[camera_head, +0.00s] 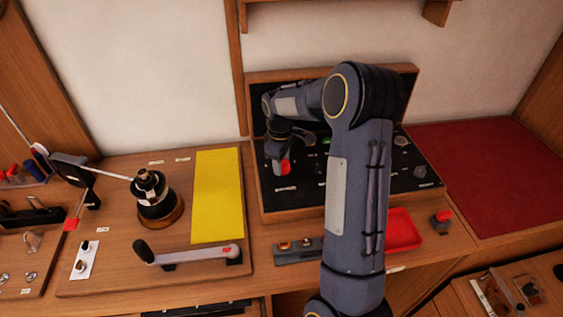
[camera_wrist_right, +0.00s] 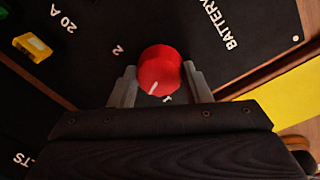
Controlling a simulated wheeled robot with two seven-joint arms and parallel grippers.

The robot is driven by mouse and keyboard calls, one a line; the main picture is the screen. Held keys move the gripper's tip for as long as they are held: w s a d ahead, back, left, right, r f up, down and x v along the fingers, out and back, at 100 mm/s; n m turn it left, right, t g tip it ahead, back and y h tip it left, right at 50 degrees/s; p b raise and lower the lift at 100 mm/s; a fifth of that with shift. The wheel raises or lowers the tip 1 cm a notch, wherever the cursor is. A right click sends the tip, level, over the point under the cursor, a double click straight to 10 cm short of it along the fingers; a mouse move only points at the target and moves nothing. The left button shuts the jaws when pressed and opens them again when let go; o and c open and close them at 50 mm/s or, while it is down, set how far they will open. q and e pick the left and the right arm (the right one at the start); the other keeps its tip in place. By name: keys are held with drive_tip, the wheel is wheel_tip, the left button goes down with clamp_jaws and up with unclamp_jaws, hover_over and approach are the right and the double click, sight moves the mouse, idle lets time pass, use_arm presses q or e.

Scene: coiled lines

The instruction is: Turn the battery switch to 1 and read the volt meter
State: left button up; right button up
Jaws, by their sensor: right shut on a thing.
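The red battery switch knob (camera_wrist_right: 160,70) sits on the black panel, with the label BATTERY beside it. Its white line points down and left in the right wrist view, close to the printed 1; a 2 is printed to its upper left. In the head view the knob (camera_head: 282,168) shows at the left part of the panel (camera_head: 292,201). My right gripper (camera_wrist_right: 160,82) is shut on the knob, one finger on each side. A partly cut label ending in LTS shows in the wrist view; the volt meter's reading cannot be made out. My left gripper is not in view.
A yellow mat (camera_head: 217,195) and a black and brass winch (camera_head: 154,198) are left of the panel. A winch handle (camera_head: 190,253) lies in front. A red tray (camera_head: 403,231) is right of my arm.

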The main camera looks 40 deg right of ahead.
sight(283, 164)
drive_tip(key=n, duration=0.4)
drive_tip(key=shift+d+n, duration=0.1)
drive_tip(key=shift+n, duration=0.2)
drive_tip(key=shift+n+t, duration=0.3)
drive_tip(key=shift+n, duration=1.2)
drive_tip(key=o, duration=1)
drive_tip(key=r+b, duration=0.1)
drive_tip(key=r, duration=0.6)
drive_tip(key=shift+s+r, duration=0.2)
drive_tip(key=shift+r, duration=0.2)
